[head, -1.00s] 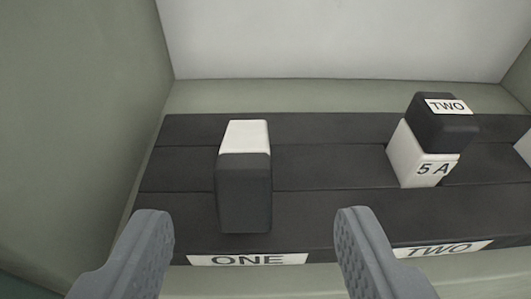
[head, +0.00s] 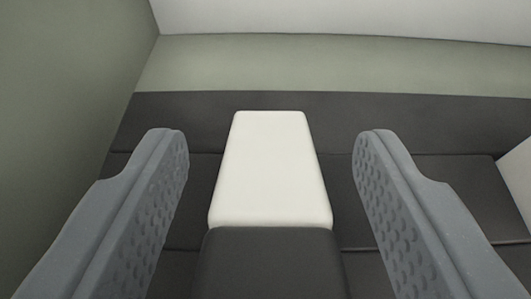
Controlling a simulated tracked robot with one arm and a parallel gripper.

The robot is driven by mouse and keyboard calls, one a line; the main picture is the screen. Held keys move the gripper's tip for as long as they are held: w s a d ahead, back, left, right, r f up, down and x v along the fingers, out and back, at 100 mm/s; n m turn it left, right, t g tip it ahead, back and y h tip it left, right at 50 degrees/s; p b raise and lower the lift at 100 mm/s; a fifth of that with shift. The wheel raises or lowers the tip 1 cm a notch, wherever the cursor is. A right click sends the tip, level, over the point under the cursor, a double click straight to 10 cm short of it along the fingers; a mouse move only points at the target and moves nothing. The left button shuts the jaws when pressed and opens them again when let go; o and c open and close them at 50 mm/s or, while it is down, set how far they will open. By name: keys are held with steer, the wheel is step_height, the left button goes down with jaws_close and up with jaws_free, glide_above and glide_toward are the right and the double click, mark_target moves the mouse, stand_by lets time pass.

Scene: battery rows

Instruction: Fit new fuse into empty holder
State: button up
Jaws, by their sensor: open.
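A block with a pale white top (head: 268,165) and a dark grey near part (head: 272,265) stands on the black ribbed base (head: 220,120). I cannot tell whether it is a fuse, and no empty holder is identifiable. My gripper (head: 272,142) is open, with one grey finger to the left of the block and one to the right. Gaps show between both fingers and the white part, so neither touches it there. The block's lower end runs out of the bottom of the view.
A green-grey wall (head: 65,140) rises close on the left. A green-grey ledge (head: 330,65) and a pale back wall (head: 340,15) lie behind the base. Part of a white block (head: 517,185) shows at the right edge, beyond my right finger.

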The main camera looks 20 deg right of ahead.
steer(key=shift+w, duration=0.15)
jaws_close()
